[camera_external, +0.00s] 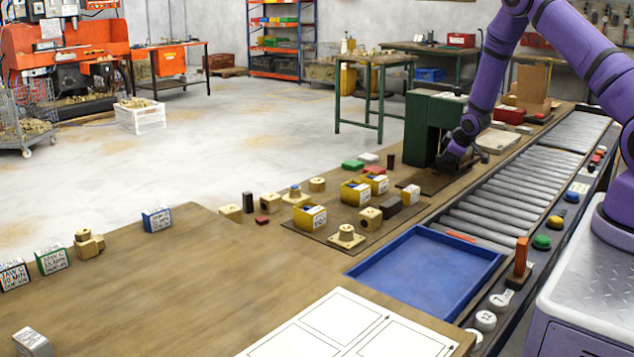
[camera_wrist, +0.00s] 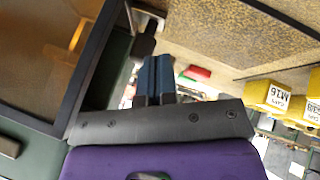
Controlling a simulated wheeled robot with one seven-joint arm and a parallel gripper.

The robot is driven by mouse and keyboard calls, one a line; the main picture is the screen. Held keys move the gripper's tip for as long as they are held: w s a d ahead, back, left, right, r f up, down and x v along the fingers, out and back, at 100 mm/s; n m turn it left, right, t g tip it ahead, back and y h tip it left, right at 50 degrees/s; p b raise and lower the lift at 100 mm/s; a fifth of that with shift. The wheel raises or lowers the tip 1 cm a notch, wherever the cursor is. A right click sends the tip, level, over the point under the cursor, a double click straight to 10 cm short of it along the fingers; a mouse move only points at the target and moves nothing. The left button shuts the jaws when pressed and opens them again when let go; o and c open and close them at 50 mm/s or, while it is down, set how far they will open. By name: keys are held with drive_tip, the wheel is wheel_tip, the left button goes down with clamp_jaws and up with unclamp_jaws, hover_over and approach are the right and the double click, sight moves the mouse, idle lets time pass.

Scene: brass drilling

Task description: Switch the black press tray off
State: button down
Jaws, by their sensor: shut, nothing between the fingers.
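A green press (camera_external: 421,125) stands on the wooden bench, with a dark flat tray (camera_external: 415,184) at its foot. My gripper (camera_external: 447,163) is low at the press's right side, just above the tray's far part. I cannot tell whether it touches the press or tray. In the wrist view my gripper (camera_wrist: 153,62) shows two blue-grey fingers pressed together with nothing between them. A green body with a dark-framed panel (camera_wrist: 35,55) fills the left of that view, probably the press. A dark knob-like part (camera_wrist: 145,42) lies just beyond the fingertips. No switch is clearly readable.
Yellow boxes (camera_external: 309,216) and brass parts stand on a brown mat left of the tray; yellow boxes (camera_wrist: 268,95) also show at right in the wrist view. A roller conveyor (camera_external: 490,198) runs along the right. An empty blue tray (camera_external: 428,263) lies nearer the camera.

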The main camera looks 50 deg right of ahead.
drive_tip(key=v, duration=0.5)
drive_tip(key=shift+s+a+r, duration=0.15)
drive_tip(key=shift+a+r, duration=0.1)
drive_tip(key=shift+r, duration=0.05)
drive_tip(key=s+a+r+m, duration=0.1)
drive_tip(key=s+a+r, duration=0.3)
drive_tip(key=r, duration=0.5)
drive_tip(key=s+a+r+m, duration=0.1)
drive_tip(key=s+a+r, duration=0.1)
drive_tip(key=a+r, duration=0.65)
drive_tip(key=s+a+r+m, duration=0.1)
drive_tip(key=s+a+r, duration=0.25)
drive_tip(key=r, duration=0.65)
drive_tip(key=s+a+r+y, duration=0.1)
drive_tip(key=s+a+r, duration=0.2)
drive_tip(key=s, duration=0.6)
drive_tip(key=s+a+r+g+y, duration=0.1)
drive_tip(key=s+a+r, duration=0.2)
drive_tip(key=s+a, duration=0.4)
drive_tip(key=s+a+r+m+y, duration=0.1)
drive_tip(key=s+a+r, duration=0.2)
drive_tip(key=s, duration=0.8)
drive_tip(key=a, duration=0.2)
drive_tip(key=shift+s+a+r+g, duration=0.2)
drive_tip(key=shift+a+r+g, duration=0.1)
drive_tip(key=shift+r, duration=0.05)
